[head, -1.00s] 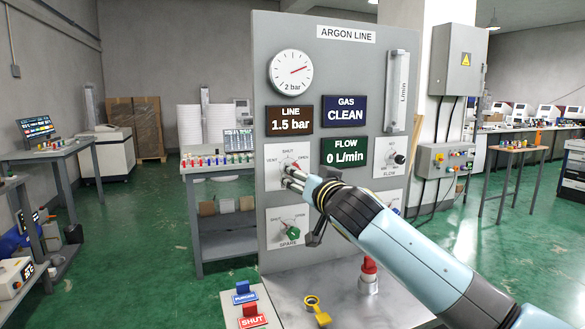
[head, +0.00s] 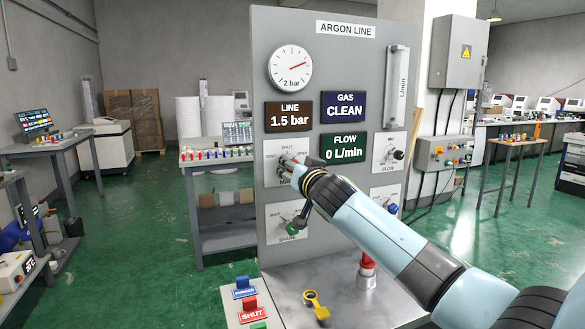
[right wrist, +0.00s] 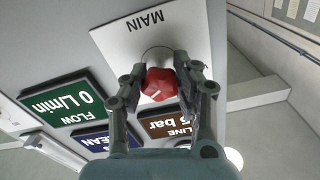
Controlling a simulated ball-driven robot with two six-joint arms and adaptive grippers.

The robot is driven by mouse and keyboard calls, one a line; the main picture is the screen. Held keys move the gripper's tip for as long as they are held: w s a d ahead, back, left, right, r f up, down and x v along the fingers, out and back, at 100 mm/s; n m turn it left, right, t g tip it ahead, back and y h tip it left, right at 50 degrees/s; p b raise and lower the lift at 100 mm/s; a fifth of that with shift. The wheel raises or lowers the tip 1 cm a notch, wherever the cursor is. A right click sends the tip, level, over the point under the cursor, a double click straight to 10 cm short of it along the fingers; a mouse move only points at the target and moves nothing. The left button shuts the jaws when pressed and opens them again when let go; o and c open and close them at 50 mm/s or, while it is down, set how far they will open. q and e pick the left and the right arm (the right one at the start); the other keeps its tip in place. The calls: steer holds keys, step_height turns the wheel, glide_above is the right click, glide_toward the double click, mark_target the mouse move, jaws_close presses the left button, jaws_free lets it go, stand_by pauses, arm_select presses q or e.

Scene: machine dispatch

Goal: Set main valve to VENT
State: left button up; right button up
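The main valve knob (right wrist: 158,84) is red with a white mark and sits on the white plate (right wrist: 147,39) labelled MAIN. The right wrist view shows this upside down, with the white mark at the knob's lower right. My right gripper (right wrist: 160,72) has one finger on each side of the knob, close against it, and appears shut on it. In the head view my right gripper (head: 289,166) covers most of the knob and part of the MAIN plate (head: 272,150), so the pointer's setting cannot be read there. My left gripper is not in view.
The grey ARGON LINE panel (head: 345,58) shows 1.5 bar, CLEAN and 0 L/min. The green SPARE knob (head: 292,230) is just below my right arm, and the FLOW knob (head: 398,155) is to the right. A yellow key-like part (head: 316,304) lies on the ledge.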

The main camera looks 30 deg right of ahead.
jaws_close()
steer(key=shift+n, duration=0.3)
steer(key=n, duration=0.4)
steer(key=shift+n, duration=0.3)
steer(key=n+p, duration=0.2)
steer(key=n, duration=0.4)
steer(key=shift+d, duration=0.1)
steer(key=n+p, duration=0.1)
steer(key=n, duration=0.5)
steer(key=shift+n+p, duration=0.3)
steer(key=n+p, duration=0.1)
steer(key=n, duration=0.5)
steer(key=shift+s+f+p, duration=0.1)
steer(key=shift+p, duration=0.2)
